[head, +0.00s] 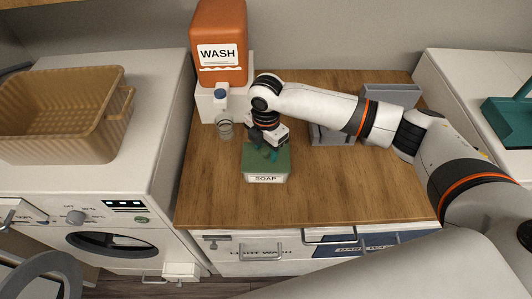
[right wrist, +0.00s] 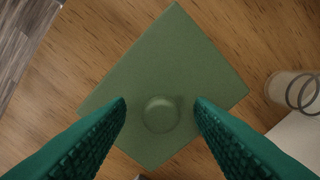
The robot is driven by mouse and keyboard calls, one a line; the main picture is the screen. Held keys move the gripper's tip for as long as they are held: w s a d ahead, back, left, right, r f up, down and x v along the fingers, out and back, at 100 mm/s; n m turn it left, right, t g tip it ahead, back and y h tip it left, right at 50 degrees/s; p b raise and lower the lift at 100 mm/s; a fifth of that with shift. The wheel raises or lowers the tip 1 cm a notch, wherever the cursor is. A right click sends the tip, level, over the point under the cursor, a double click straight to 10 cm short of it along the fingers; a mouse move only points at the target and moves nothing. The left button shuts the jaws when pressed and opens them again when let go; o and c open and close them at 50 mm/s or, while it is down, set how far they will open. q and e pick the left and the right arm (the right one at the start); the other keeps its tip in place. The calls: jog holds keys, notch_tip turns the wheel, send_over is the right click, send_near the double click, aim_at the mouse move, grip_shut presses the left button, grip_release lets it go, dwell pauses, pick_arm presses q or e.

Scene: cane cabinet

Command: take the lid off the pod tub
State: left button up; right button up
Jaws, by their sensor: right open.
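The pod tub (head: 265,179) is a small box with a "SOAP" label on its front, standing on the wooden counter. Its green lid (head: 281,158) is on top. In the right wrist view the lid (right wrist: 172,62) is a flat green square with a round knob (right wrist: 161,114) near its middle. My right gripper (head: 268,152) is over the lid, pointing down. In the right wrist view its two green fingers (right wrist: 160,103) are open, one on each side of the knob, with gaps between. My left gripper is not in view.
An orange "WASH" dispenser (head: 219,35) stands on a white stand behind the tub, with a clear cup (head: 224,127) below its tap. A grey object (head: 390,95) stands behind my right arm. A tan basket (head: 60,115) sits on the washer at left. The counter front is clear.

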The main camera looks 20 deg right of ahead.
jog(key=shift+f, duration=0.35)
grip_shut()
jog(key=shift+r, duration=0.1)
